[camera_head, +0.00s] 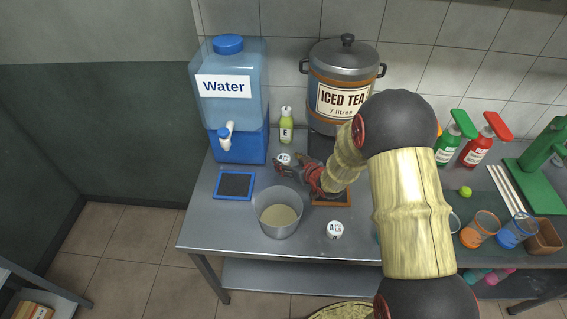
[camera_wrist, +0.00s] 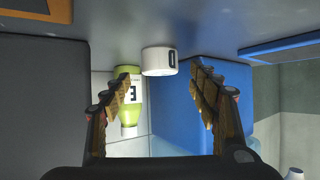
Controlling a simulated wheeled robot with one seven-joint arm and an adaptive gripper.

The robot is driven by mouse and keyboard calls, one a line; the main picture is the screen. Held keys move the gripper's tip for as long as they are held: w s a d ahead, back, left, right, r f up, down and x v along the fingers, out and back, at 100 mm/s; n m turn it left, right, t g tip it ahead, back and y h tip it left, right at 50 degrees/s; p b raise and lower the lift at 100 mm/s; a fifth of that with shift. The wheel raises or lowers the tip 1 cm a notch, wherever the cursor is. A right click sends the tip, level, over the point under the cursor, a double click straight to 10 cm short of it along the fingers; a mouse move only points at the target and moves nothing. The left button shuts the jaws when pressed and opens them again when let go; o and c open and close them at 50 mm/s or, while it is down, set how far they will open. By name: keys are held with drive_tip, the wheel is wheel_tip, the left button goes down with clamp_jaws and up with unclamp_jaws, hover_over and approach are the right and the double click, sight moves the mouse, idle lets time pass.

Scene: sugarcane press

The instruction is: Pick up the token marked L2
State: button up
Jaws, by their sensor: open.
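A round white token (camera_head: 284,158) stands on the steel counter near the blue water dispenser base. In the wrist view the same token (camera_wrist: 159,60) appears between and beyond my fingertips, with a dark mark that I cannot read. A second white token (camera_head: 335,229) lies near the counter's front edge, its mark too small to read. I cannot tell which one is L2. My gripper (camera_head: 286,168) is open and low over the counter, just in front of the first token. In the wrist view my gripper (camera_wrist: 159,82) has its fingers spread with nothing between the pads.
A green bottle marked E (camera_head: 286,126) stands behind the first token. The water dispenser (camera_head: 240,147) is at its left and the iced tea urn (camera_head: 342,62) at the right.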

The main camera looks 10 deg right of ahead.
drive_tip(key=x, duration=0.2)
drive_tip(key=shift+w+f, duration=0.15)
drive_tip(key=shift+w, duration=0.05)
drive_tip(key=c, duration=1.1)
drive_tip(key=shift+c, duration=0.6)
